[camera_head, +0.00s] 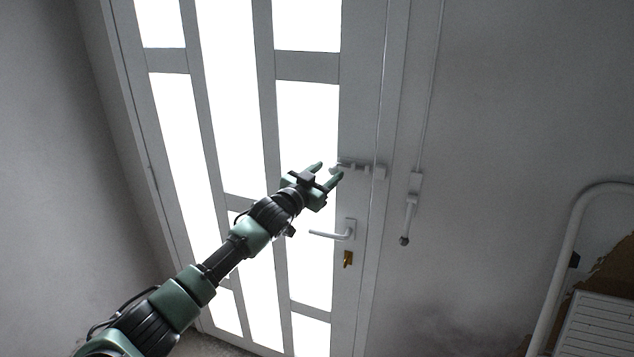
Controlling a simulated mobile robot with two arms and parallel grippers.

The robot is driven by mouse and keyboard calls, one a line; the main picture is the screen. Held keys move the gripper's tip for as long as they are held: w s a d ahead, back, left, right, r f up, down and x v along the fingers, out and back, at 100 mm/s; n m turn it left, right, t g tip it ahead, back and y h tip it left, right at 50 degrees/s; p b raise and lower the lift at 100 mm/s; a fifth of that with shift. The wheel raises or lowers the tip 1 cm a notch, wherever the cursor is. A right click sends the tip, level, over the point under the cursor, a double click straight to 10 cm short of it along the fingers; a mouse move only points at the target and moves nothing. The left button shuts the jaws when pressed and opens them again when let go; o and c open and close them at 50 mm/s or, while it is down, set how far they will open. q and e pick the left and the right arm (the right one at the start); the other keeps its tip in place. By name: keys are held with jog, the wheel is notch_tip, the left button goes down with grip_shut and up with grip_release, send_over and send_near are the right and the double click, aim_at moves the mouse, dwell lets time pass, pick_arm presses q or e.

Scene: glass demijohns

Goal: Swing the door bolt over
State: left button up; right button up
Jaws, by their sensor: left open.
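The door bolt (359,168) is a small pale bolt fixed across the right edge of the white door (366,100), above the handle. A small light knob (334,170) shows at its left end. My left gripper (329,172) is open, with its two green fingers pointing up and right at the bolt's left end. The knob appears between or just beyond the fingertips; I cannot tell whether they touch it. My right gripper is not in view.
A white lever handle (336,233) and a brass lock with key (347,259) sit below the bolt. A conduit with a dark-tipped fitting (410,207) runs on the wall at right. A white curved tube frame (566,250) stands lower right.

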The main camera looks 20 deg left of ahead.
pick_arm(q)
jog(key=b+v, duration=0.1)
jog(key=v, duration=0.4)
jog(key=shift+a, duration=0.2)
